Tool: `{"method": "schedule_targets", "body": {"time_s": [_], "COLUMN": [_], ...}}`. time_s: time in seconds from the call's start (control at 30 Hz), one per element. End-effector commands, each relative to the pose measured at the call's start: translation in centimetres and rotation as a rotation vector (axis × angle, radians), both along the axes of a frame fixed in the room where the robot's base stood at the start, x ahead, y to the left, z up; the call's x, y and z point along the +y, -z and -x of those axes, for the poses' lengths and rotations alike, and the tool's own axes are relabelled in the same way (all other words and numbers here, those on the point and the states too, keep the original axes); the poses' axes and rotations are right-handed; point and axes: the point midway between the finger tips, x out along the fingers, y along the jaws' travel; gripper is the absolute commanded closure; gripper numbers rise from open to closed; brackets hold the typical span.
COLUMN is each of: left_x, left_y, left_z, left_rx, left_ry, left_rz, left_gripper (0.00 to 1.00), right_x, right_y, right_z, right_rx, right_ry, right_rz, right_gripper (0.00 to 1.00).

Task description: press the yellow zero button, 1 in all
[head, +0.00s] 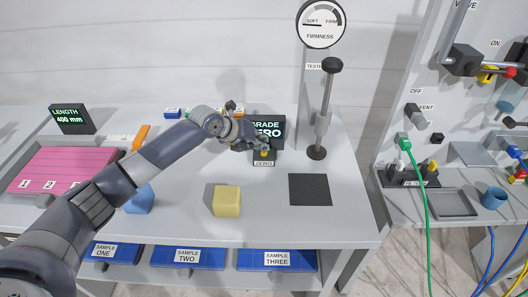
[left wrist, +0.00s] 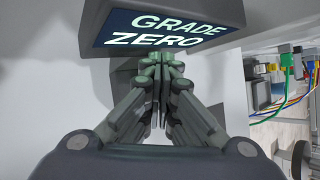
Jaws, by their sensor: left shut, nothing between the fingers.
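The yellow zero button (head: 264,153) shows as a small yellow patch on a dark box labelled ZERO (head: 264,162) on the table. My left gripper (head: 262,147) is shut and empty, with its fingertips right at the button in the head view and partly covering it. I cannot tell whether they touch it. In the left wrist view the closed fingers (left wrist: 161,62) point at the box and hide the button. The display reading GRADE ZERO (left wrist: 165,30) is just above the fingers there, and stands behind the gripper in the head view (head: 277,130). My right gripper is not in view.
A yellow block (head: 227,201), a blue block (head: 139,200) and a black square (head: 310,189) lie in front. The firmness tester post (head: 325,110) stands right of the button.

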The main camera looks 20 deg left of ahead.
Motion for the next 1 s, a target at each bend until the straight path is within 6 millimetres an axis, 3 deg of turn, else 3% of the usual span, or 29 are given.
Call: {"method": "schedule_targets", "body": {"time_s": [0.47, 1.0], "left_x": [0.0, 0.0], "left_y": [0.3, -1.6], "left_z": [0.1, 0.1], "left_rx": [0.003, 0.002], "left_ry": [0.001, 0.000], "left_rz": [-0.001, 0.000], "left_gripper": [1.00, 1.00], "right_x": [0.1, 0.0], "right_y": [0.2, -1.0], "right_z": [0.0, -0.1], "right_rx": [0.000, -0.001], "right_ry": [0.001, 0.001], "right_rz": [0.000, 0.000], "right_gripper": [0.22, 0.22]}}
